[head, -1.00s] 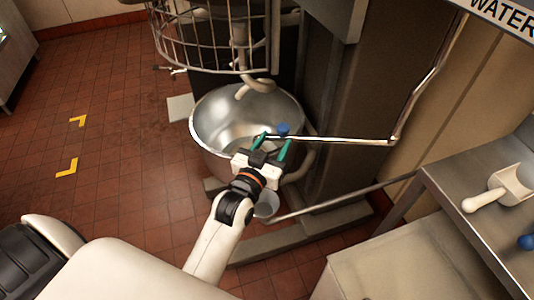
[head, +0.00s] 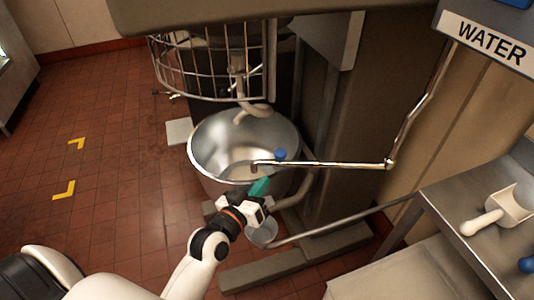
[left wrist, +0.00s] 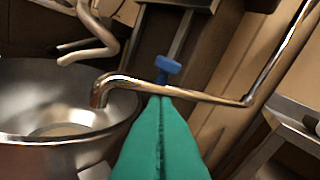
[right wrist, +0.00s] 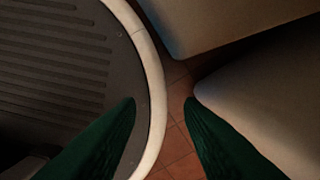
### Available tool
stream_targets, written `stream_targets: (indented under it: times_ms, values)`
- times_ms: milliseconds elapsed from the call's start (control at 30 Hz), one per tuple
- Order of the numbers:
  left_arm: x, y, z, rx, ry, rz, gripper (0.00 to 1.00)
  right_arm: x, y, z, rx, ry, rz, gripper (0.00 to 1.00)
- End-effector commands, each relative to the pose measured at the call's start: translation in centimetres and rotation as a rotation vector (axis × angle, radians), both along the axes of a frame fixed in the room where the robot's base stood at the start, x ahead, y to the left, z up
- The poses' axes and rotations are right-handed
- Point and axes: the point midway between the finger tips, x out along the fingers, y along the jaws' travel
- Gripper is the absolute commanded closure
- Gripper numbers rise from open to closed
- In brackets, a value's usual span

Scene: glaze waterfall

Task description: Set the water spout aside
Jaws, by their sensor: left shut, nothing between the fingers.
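The water spout (head: 330,164) is a jointed chrome pipe coming down from the wall at the right. Its lower arm reaches left over the steel mixer bowl (head: 204,172), with its downturned end above the bowl. A blue knob (head: 281,154) sits on that arm; it also shows in the left wrist view (left wrist: 167,66). My left gripper (head: 262,185) is shut and empty, just in front of and below the spout arm. In the left wrist view its green fingertips (left wrist: 161,99) meet just below the pipe; I cannot tell if they touch it. My right gripper (right wrist: 161,103) is open and empty, away from the spout.
The mixer's wire guard (head: 210,75) hangs above the bowl. A steel table (head: 466,215) at the right holds a white scoop (head: 500,211) and a blue item (head: 527,264). A small metal cup-like piece (head: 263,233) is below my left gripper. Open tiled floor lies left.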

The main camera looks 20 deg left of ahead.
Motion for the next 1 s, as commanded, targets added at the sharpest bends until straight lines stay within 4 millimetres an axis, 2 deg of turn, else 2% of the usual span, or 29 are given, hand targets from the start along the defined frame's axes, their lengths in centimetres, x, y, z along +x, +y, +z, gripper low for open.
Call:
stream_targets:
  times_ms: [233,500,600,767,867,1000]
  values:
    - [0.2,2.1,-0.6,-0.471,0.104,-0.101,1.00,0.0,0.0,1.5,0.001,0.000,0.000,0.66]
    - [0.1,5.0,1.3,-0.911,0.139,-0.187,1.00,0.0,0.0,2.5,0.001,0.000,0.001,0.66]
    - [0.1,5.7,1.9,-0.999,0.138,-0.204,1.00,0.0,0.0,2.6,0.001,0.000,0.001,0.66]
    - [0.5,6.0,2.5,-1.053,0.134,-0.216,1.00,0.0,0.0,2.9,0.001,0.000,0.001,0.66]
    - [1.5,5.6,2.7,-1.056,0.132,-0.216,1.00,0.0,0.0,3.5,0.001,0.000,0.001,0.66]
    - [3.9,4.7,3.0,-1.055,0.132,-0.216,1.00,0.0,0.0,4.6,0.000,0.000,0.001,0.66]
